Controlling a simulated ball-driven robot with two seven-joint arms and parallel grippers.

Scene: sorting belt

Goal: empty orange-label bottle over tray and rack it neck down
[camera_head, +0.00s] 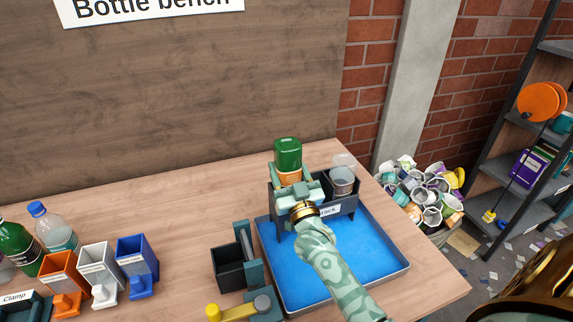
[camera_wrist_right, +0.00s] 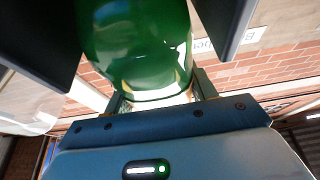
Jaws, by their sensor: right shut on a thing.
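A green bottle (camera_head: 288,153) with an orange label (camera_head: 288,177) stands upside down, base up, at the left part of the dark rack (camera_head: 327,209). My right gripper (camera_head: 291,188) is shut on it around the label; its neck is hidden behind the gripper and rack. The rack stands at the back of the blue tray (camera_head: 376,246). I cannot tell whether the neck is fully seated. My left gripper is not in view.
A clear bottle (camera_head: 342,178) sits in the rack's right compartment. Orange, white and blue holders (camera_head: 137,266) and other bottles (camera_head: 57,232) stand at the left. The bench middle is clear.

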